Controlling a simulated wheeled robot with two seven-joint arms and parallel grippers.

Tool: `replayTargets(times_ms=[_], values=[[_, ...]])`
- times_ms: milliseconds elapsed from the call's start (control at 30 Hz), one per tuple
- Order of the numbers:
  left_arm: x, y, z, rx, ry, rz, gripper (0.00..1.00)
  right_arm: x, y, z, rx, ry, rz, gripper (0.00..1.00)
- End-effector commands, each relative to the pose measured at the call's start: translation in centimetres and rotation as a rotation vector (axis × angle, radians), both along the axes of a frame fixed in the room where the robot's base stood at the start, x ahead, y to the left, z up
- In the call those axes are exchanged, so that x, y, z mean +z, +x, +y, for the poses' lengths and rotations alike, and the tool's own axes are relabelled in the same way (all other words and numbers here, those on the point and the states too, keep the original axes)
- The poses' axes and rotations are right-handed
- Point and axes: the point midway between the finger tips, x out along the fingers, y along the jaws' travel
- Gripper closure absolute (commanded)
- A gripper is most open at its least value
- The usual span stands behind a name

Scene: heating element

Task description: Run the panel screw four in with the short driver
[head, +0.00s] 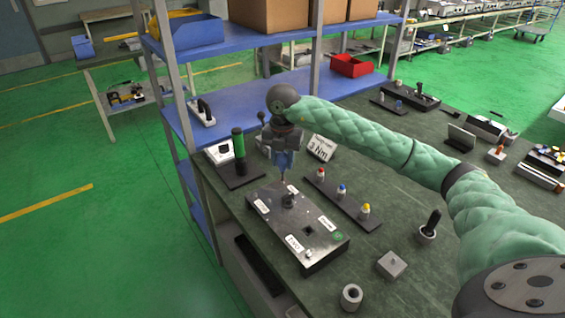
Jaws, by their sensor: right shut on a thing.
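My right gripper (283,150) is over the far end of the grey panel box (318,242) on the dark bench. It points down and is shut on a blue-handled driver (283,160). The thin shaft of the driver points down at the panel, close to a dark knob-like part (289,200). I cannot tell whether its tip touches anything. The panel has several white labels, a square dark opening and a green mark. Its screws are too small to tell apart, so I cannot pick out screw four. My left gripper is not in view.
A strip with red, blue and yellow-topped pieces (342,190) lies right of the panel. A sign reading 3 Nm (321,148) stands behind. A green-handled tool (238,143) stands upright at the left. A metal block (392,265) and ring (351,296) lie in front.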

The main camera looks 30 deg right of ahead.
Motion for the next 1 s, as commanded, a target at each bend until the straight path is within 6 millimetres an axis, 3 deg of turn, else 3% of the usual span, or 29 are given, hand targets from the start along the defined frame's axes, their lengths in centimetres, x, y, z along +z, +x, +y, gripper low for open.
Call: replayTargets(times_ms=[533,1000], values=[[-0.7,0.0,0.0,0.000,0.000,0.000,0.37,-0.1,0.0,0.0,0.071,0.000,0.000,0.91],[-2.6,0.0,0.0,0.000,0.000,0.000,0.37,-0.2,0.0,0.1,0.313,0.001,0.000,0.91]])
